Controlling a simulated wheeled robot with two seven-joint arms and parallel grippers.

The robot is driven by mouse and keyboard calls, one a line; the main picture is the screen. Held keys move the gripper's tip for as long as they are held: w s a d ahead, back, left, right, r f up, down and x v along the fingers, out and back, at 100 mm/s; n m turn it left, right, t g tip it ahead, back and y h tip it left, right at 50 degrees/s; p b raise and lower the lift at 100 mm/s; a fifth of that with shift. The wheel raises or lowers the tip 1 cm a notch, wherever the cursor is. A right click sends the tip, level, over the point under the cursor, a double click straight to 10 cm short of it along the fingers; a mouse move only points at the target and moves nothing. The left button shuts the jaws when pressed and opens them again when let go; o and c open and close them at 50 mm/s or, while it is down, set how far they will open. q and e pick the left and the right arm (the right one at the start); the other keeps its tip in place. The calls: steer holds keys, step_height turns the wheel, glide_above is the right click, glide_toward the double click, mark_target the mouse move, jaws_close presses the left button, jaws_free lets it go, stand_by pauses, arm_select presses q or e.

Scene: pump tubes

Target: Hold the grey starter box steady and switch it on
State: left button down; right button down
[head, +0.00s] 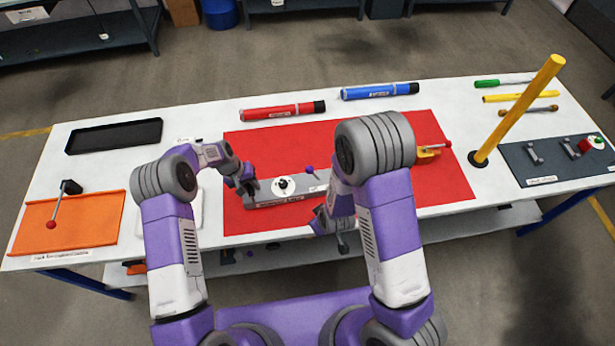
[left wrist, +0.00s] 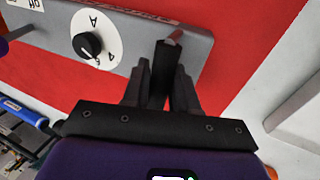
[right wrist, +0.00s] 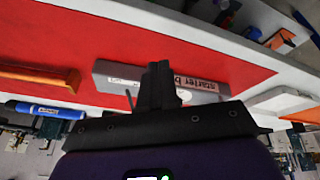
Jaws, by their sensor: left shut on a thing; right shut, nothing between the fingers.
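The grey starter box (head: 262,190) lies on the red mat, with a black knob on a white round dial (head: 283,184) and a purple-headed lever (head: 310,169). My left gripper (head: 247,186) is shut at the box's left end. My right gripper (head: 322,219) is shut and empty near the box's front right. In the right wrist view, its fingertips (right wrist: 160,82) overlap the box's labelled front; I cannot tell if they touch.
Red (head: 282,111) and blue (head: 380,91) tubes lie behind the mat (head: 350,115). A tall yellow post (head: 520,105) stands at right, beside a dark grey panel (head: 540,178).

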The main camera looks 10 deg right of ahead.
steer(key=w+a+r+n+t, duration=0.3)
steer(key=w+r+n, duration=0.1)
steer(key=w+r, duration=0.2)
steer(key=shift+a+r, duration=0.2)
steer(key=shift+r, duration=0.65)
steer(key=shift+f, duration=0.15)
glide_toward(313, 174)
steer(key=a+f, duration=0.1)
steer(key=w+a+f, duration=0.1)
steer(key=f, duration=0.1)
steer(key=a+f, duration=0.1)
steer(key=shift+w+a+f, duration=0.25)
steer(key=shift+a, duration=0.15)
steer(key=shift+w+d+r, duration=0.1)
steer(key=shift+w+d, duration=0.15)
steer(key=shift+w, duration=0.25)
